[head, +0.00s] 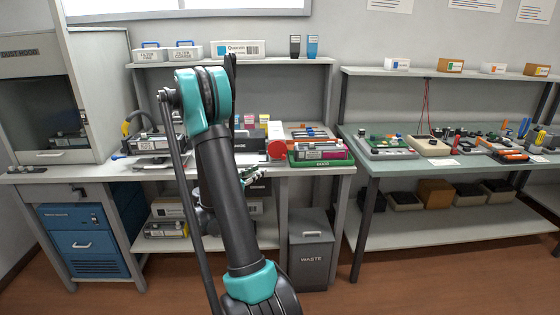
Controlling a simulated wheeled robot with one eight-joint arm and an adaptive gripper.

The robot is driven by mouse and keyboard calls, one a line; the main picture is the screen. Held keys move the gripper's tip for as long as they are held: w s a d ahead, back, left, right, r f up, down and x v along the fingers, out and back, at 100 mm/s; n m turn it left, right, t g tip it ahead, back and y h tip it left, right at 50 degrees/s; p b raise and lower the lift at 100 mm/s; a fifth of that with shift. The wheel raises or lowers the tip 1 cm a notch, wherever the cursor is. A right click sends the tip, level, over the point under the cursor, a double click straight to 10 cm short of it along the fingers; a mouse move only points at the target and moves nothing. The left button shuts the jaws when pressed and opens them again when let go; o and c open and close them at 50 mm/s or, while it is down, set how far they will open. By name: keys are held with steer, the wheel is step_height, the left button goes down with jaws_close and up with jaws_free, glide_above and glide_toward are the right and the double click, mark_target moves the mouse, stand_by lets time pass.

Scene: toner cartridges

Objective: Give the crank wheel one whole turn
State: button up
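No crank wheel can be made out for certain. A round red part (276,150) shows on the bench just right of my arm, and I cannot tell whether it is the wheel. My arm rises through the middle of the view and hides part of the bench behind it. My gripper (250,176) shows partly past the arm's right side, near the bench's front edge, left of and below the red part. Its fingers are too small and too covered to tell whether they are open, or whether they touch anything.
A green tray (322,160) with a cartridge stands right of the red part. A grey unit (156,142) stands left of my arm. A dust hood (45,100) closes off the far left. A waste bin (311,250) stands below. The right bench (440,172) carries several tools and parts.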

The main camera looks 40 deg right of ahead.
mark_target(282, 158)
steer(key=x, duration=1.4)
steer(key=shift+d, duration=0.2)
jaws_close()
